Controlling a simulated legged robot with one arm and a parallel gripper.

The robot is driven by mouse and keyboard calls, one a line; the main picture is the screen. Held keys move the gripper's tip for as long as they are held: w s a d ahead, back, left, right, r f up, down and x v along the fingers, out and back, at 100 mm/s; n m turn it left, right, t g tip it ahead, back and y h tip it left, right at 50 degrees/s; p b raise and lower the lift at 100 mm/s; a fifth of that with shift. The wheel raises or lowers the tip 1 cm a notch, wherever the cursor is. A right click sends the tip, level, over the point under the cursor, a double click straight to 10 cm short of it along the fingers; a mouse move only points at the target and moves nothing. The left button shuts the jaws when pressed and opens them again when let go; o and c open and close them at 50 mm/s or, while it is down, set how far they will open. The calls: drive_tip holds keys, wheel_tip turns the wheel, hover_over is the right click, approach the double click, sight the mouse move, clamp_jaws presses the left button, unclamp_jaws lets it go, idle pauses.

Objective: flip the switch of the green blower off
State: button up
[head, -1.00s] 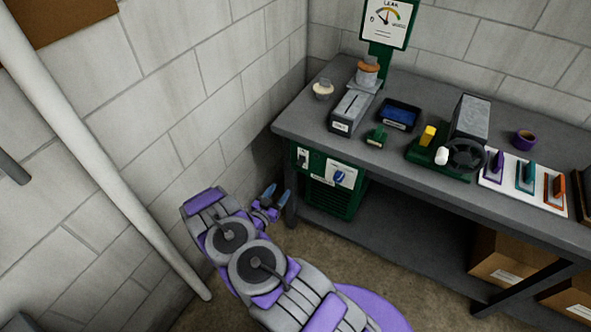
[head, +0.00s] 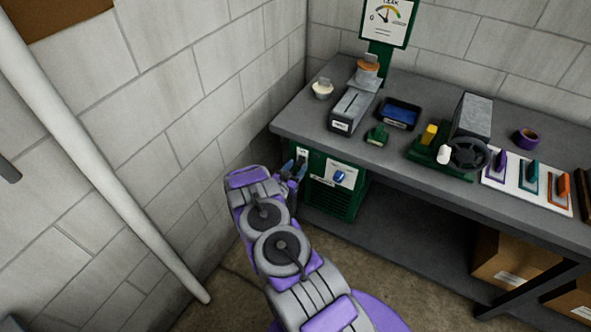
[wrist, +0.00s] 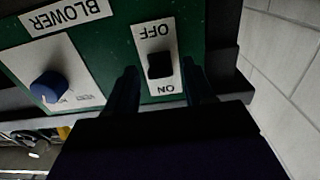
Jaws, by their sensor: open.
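The green blower (head: 331,199) stands under the left end of the workbench. In the wrist view its green front panel (wrist: 108,48) appears upside down, with a BLOWER label (wrist: 68,14). The black switch (wrist: 160,65) sits on a white plate (wrist: 154,38) marked OFF and ON. My gripper (wrist: 165,85) is open, its two dark fingers on either side of the lower part of the plate, with the switch between and just beyond the tips. I cannot tell whether they touch the panel. In the head view my gripper (head: 294,170) is at the blower's upper left front and partly covers the switch plate.
A blue knob (wrist: 50,87) sits beside the switch plate. The workbench top (head: 290,127) overhangs the blower and carries several tools. A block wall (wrist: 287,55) is close beside the gripper. A white pipe (head: 110,155) runs along the left wall.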

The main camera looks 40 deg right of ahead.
clamp_jaws()
idle(0.5)
drive_tip(key=shift+f, duration=0.1)
drive_tip(key=shift+f+t+h, duration=0.25)
drive_tip(key=shift+t+h, duration=0.15)
drive_tip(key=shift+h, duration=0.2)
unclamp_jaws()
